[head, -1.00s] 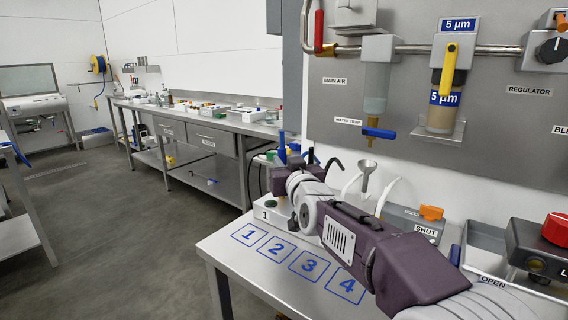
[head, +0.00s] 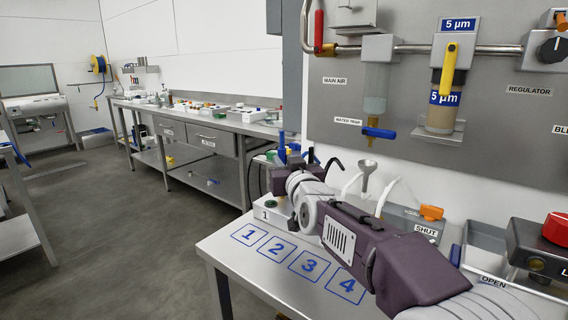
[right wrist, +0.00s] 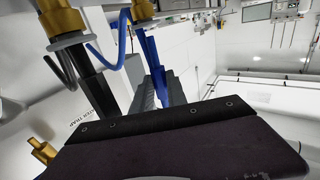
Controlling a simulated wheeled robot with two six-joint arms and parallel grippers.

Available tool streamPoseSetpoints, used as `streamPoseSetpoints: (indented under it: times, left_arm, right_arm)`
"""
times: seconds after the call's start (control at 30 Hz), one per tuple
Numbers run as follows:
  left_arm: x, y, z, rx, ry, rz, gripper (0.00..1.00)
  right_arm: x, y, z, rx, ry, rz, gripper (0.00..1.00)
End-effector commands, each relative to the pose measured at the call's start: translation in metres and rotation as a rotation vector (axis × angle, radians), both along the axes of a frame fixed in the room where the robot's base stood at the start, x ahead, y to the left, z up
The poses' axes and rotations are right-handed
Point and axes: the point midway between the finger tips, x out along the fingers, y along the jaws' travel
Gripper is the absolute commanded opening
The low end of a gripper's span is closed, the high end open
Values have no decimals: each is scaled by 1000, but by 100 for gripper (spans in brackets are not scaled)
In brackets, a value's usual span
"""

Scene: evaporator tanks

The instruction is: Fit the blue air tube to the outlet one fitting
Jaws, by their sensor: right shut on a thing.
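My right gripper (head: 294,155) is at the far end of my right arm, over the white block marked 1 (head: 268,212). Its dark fingers also show in the right wrist view (right wrist: 128,80). The blue air tube (right wrist: 104,62) bends in a V by the fingers there, and the gripper is shut on it; the exact grip point is hard to see. Brass fittings (right wrist: 66,20) stand near the fingertips, with another at the top (right wrist: 143,10). I cannot tell which is outlet one, or whether the tube touches it. My left gripper is not in view.
The steel table (head: 222,250) has squares numbered 1 to 4. A funnel (head: 366,172) and white tubes stand behind my arm. The grey panel (head: 400,100) with the water trap and regulator rises at right.

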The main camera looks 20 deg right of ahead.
Motion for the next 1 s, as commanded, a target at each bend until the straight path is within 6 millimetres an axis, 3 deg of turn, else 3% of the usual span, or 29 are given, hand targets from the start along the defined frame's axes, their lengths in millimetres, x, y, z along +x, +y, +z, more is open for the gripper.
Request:
streamPoseSetpoints:
  times: [1.0]
  left_arm:
    - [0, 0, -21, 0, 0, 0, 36]
  right_arm:
    - [0, 0, -22, 0, 0, 0, 0]
